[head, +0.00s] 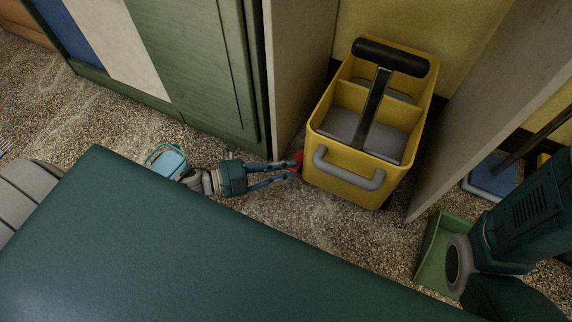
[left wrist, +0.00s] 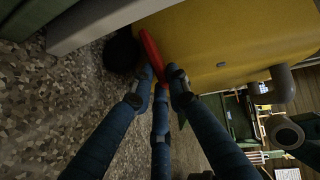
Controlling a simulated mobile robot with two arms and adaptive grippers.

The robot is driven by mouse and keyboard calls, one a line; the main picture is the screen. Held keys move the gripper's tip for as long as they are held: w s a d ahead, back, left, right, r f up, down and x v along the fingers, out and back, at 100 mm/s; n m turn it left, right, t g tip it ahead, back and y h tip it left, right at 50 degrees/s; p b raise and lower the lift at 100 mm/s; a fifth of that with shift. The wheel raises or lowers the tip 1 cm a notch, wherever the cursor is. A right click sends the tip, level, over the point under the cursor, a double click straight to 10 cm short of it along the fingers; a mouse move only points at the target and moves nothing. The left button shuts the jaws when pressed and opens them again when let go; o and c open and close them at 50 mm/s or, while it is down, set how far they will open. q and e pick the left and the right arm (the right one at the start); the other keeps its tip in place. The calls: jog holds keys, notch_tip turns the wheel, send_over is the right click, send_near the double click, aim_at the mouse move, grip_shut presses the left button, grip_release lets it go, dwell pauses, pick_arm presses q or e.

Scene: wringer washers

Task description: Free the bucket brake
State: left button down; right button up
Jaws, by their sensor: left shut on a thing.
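The yellow wringer bucket (head: 345,185) stands on the speckled floor in a narrow bay, with a black-gripped wringer handle (head: 390,57) and a grey front handle (head: 348,175). A red brake lever (head: 298,158) sticks out low at its left front corner. My left gripper (head: 292,171) reaches in from the left, low by the floor, and is shut on this lever. In the left wrist view the red lever (left wrist: 151,48) runs between the fingertips (left wrist: 164,78), beside a dark caster wheel (left wrist: 121,53) under the yellow bucket wall (left wrist: 230,40). My right gripper is not in view.
Pale partition panels (head: 298,65) flank the bucket left and right. A green cabinet (head: 200,60) stands at the left. A light blue container (head: 168,160) shows behind my left arm. A green dustpan-like tray (head: 432,252) lies at the lower right, with a blue mop head (head: 490,178) beyond.

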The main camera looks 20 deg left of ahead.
pick_arm(q)
jog(key=c, duration=1.7)
grip_release()
jog(key=shift+o, duration=0.2)
notch_tip(320, 180, up, 10)
jog(key=shift+a+f, duration=0.1)
jog(key=shift+a, duration=0.05)
